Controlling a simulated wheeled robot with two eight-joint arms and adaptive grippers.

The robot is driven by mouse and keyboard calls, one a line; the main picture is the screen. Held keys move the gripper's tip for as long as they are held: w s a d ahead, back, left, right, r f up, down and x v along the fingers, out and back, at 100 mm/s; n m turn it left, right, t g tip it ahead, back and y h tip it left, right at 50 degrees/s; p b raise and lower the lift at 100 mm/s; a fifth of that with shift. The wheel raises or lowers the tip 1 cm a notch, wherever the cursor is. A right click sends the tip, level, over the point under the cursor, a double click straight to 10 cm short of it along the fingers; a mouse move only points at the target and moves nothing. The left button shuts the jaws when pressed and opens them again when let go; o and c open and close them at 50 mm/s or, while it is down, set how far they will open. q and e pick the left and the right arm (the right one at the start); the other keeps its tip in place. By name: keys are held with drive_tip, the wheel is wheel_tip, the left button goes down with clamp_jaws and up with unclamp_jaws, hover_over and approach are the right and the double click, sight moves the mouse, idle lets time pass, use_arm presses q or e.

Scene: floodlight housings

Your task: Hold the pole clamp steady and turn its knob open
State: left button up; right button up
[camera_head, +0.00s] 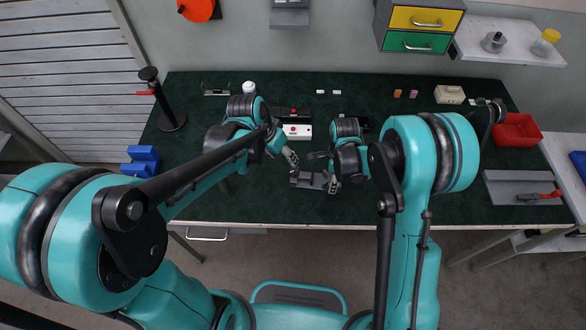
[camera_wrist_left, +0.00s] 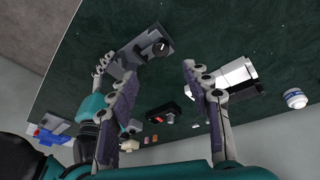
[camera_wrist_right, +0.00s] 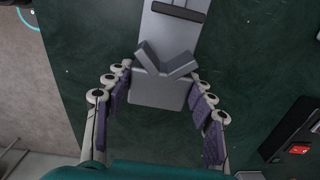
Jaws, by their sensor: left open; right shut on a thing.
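The grey pole clamp (camera_head: 312,180) lies near the table's front edge in the head view. In the left wrist view the clamp (camera_wrist_left: 130,58) shows a dark round knob (camera_wrist_left: 160,48) with a pale mark at one end. In the right wrist view its V-shaped grey block (camera_wrist_right: 160,88) sits between my right fingers. My right gripper (camera_wrist_right: 160,82) is shut on this block. My left gripper (camera_head: 288,155) is open and empty, just behind and left of the clamp. In the left wrist view the knob end lies beyond the gap between its fingertips (camera_wrist_left: 160,72).
A white box with a red button (camera_head: 297,132) stands behind the clamp. A black stand (camera_head: 172,121) and blue blocks (camera_head: 142,160) are at left. The green tabletop (camera_head: 240,205) is clear front left.

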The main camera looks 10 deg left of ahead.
sight(294, 170)
use_arm(q)
drive_tip(key=w+d+f+m, duration=0.1)
drive_tip(key=f, duration=0.2)
drive_tip(key=f+m, duration=0.1)
drive_tip(key=f, duration=0.3)
drive_tip(key=w+d+f+m, duration=0.1)
drive_tip(key=f+m, duration=0.1)
drive_tip(key=f, duration=0.2)
drive_tip(key=shift+w+d+t, duration=0.35)
drive_tip(key=shift+t, duration=0.05)
clamp_jaws()
